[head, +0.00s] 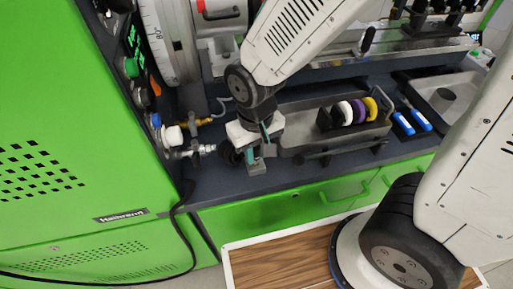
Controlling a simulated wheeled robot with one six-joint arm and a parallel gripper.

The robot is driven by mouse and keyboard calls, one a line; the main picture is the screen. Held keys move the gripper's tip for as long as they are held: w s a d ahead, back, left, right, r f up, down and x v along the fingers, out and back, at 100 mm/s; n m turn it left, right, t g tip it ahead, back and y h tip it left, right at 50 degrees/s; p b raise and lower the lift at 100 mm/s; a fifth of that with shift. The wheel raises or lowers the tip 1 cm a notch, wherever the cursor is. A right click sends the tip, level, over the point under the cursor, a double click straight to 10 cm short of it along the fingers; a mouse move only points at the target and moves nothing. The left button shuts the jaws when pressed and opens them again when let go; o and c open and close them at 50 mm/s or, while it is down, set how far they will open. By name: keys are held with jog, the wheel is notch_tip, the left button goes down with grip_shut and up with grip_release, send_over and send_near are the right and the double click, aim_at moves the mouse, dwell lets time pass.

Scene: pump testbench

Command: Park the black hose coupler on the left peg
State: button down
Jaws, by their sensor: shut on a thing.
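My gripper (258,155) points down over the dark bench top, left of the grey metal tray. It is shut on a dark round part, which looks like the black hose coupler (228,153). The coupler shows at the left side of the fingers, and the rest of it is hidden by them. A silver fitting (203,149) sticks out from the green machine toward the coupler, with its tip close to it. I cannot tell whether they touch. I cannot clearly make out which part is the left peg.
A brass fitting (192,122) and a white knob (173,136) are on the machine side at left. The grey tray (298,136) holds black, white, purple and yellow rings. Blue-handled tools (403,123) lie right of it. Green drawers (290,205) are below the bench edge.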

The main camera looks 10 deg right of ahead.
dwell(0.3)
jog(key=c, duration=0.8)
grip_release()
jog(key=shift+o, duration=0.2)
jog(key=shift+r, duration=3.75)
jog(key=shift+s, duration=0.15)
jog(key=s+d+r+m, duration=0.1)
jog(key=s+d+r, duration=0.2)
jog(key=d+r, duration=0.1)
jog(key=s+d+r+m+t, duration=0.1)
jog(key=s+d+r, duration=0.2)
jog(key=d, duration=0.4)
jog(key=s+d+r+m, duration=0.1)
jog(key=s+d+r, duration=0.2)
jog(key=d+r, duration=0.2)
jog(key=shift+d, duration=0.55)
